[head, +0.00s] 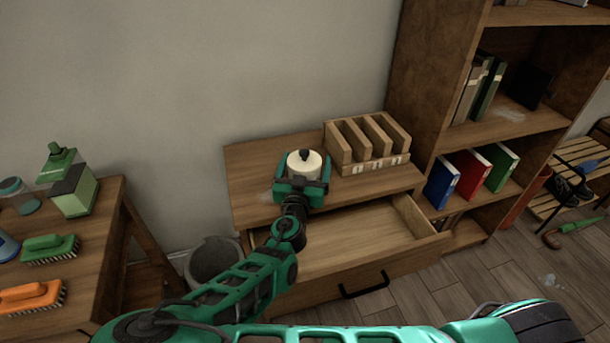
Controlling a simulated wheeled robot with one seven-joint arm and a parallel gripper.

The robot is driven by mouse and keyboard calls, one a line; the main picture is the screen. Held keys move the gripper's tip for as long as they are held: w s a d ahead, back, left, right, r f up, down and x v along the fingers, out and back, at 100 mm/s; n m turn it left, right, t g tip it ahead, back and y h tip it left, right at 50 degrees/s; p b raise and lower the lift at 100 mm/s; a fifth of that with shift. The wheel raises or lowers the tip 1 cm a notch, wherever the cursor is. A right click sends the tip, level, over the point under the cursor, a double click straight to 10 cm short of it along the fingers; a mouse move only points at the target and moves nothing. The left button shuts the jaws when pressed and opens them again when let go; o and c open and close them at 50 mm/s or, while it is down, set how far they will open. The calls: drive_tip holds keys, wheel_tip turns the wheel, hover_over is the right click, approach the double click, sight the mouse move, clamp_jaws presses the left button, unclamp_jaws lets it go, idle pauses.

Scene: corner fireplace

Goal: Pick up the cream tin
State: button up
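The cream tin (304,161) is a short, round, pale tin with a dark knob or spot on top. It is at the top of the wooden drawer cabinet (252,170), left of a wooden sorter. My gripper (304,174) reaches it from the front, with the tin between its green fingers. The tin's lower part is hidden by my gripper. I cannot tell whether the fingers press on the tin, or whether its base touches the cabinet top.
The wooden sorter (366,145) stands close right of the tin. The cabinet's drawer (350,240) is pulled open below my arm. A bookshelf (425,75) rises at the right. A side table (95,240) with brushes (50,248) and a bin (213,262) are at the left.

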drive_tip(key=shift+w, duration=0.4)
drive_tip(key=shift+c, duration=0.3)
drive_tip(key=c, duration=1.2)
drive_tip(key=shift+r, duration=0.1)
